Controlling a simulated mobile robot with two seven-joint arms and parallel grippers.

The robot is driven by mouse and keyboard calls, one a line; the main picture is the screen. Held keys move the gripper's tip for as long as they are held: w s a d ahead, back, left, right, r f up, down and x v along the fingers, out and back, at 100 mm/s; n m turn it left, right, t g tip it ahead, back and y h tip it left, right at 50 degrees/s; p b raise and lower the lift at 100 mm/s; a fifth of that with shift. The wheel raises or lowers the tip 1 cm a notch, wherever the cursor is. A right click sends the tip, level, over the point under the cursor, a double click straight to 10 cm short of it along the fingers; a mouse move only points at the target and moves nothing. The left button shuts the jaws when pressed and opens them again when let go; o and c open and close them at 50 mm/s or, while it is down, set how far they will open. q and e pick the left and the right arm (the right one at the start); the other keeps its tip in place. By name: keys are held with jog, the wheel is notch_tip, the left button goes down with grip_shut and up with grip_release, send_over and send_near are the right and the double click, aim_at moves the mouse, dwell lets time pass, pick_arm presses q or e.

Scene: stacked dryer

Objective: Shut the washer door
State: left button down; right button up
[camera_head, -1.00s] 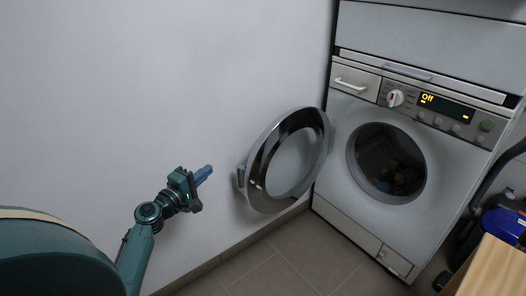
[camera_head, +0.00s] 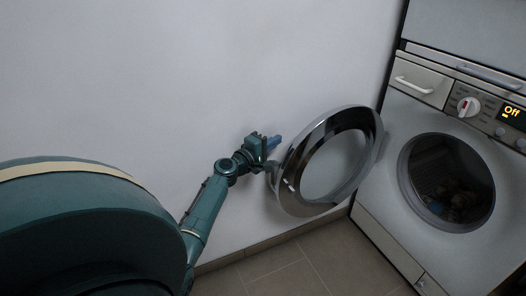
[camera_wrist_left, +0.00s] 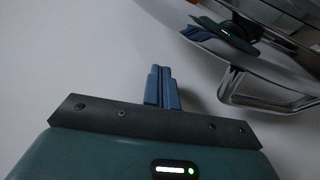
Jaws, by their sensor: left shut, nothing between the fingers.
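The washer (camera_head: 400,190) stands at the right in the head view. Its round door (camera_head: 303,190), a chrome ring with a clear centre, is swung wide open to the left, toward the wall. My left gripper (camera_head: 274,143) is shut and empty at the door's left edge, between the door and the wall. In the left wrist view my blue fingers (camera_wrist_left: 161,88) are pressed together. The chrome door rim (camera_wrist_left: 215,55) and its handle (camera_wrist_left: 262,98) lie just right of them, with a small gap in that view. My right gripper is not in view.
The drum opening (camera_head: 447,185) is uncovered, with some dark contents inside. A white wall (camera_head: 200,90) runs behind the door and my left arm. Bare tiled floor (camera_head: 300,275) lies below the door. The display reads Off.

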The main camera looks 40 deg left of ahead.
pick_arm(q)
jog(key=shift+s+d+p, duration=0.25)
jog(key=shift+d+p, duration=0.1)
jog(key=shift+d, duration=0.6)
jog(key=shift+s+d+p, duration=0.2)
jog(key=shift+d+p, duration=0.1)
jog(key=shift+d, duration=0.65)
jog(key=shift+d, duration=0.1)
